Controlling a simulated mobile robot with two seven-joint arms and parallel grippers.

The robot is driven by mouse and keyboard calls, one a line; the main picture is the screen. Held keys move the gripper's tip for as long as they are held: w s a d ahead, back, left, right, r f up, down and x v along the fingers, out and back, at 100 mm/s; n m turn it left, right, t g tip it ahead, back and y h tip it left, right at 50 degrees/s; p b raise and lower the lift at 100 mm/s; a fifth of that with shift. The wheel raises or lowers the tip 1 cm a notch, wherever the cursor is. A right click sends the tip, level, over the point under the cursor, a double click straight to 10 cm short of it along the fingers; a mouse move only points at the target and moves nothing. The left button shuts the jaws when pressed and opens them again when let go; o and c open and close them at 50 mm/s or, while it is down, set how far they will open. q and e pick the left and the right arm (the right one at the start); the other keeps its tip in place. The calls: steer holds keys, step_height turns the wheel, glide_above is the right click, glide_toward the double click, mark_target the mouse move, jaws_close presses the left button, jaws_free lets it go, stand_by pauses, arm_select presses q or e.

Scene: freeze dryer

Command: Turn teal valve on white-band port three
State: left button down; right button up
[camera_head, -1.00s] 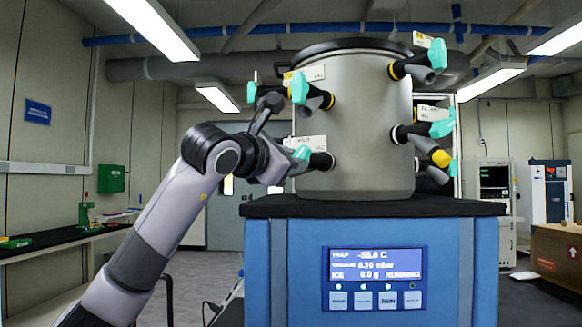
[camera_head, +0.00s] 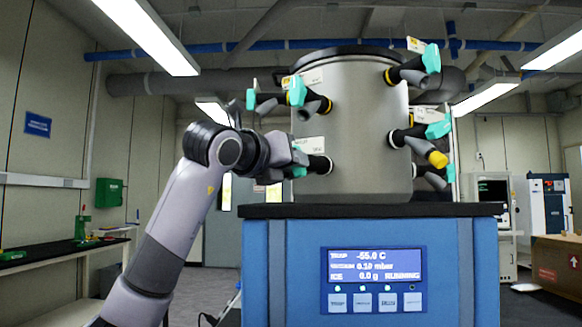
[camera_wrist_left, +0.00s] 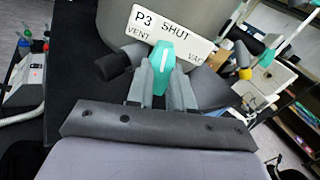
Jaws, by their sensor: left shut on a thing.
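The teal valve (camera_wrist_left: 161,68) sits between the two fingers of my left gripper (camera_wrist_left: 162,82), which is shut on it. In the wrist view a white label (camera_wrist_left: 170,32) reads P3, SHUT, VENT, VAC just beyond the valve. In the head view my left gripper (camera_head: 296,156) is at the lower left port (camera_head: 321,164) of the steel drum, and it hides most of the valve. A bit of teal (camera_head: 299,171) shows below the fingers. My right gripper is not in view.
The steel drum (camera_head: 352,130) stands on a blue freeze dryer cabinet (camera_head: 375,235) with a lit display (camera_head: 375,265). Other ports with teal valves, such as the upper left one (camera_head: 297,91), stick out close above my gripper and on the right side.

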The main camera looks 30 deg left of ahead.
arm_select(q)
steer(key=n+b, duration=0.1)
steer(key=n, duration=0.3)
steer(key=shift+d+n, duration=0.1)
steer(key=shift+n, duration=0.2)
steer(key=shift+r+n+b, duration=0.15)
steer(key=shift+n+b, duration=0.2)
steer(key=shift+n, duration=1.95)
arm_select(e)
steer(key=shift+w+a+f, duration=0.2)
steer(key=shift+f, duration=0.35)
arm_select(q)
steer(key=c, duration=1)
jaws_free()
steer(key=s+b, duration=0.1)
steer(key=s, duration=0.6)
steer(key=shift+s+b, duration=0.15)
steer(key=shift+b, duration=0.2)
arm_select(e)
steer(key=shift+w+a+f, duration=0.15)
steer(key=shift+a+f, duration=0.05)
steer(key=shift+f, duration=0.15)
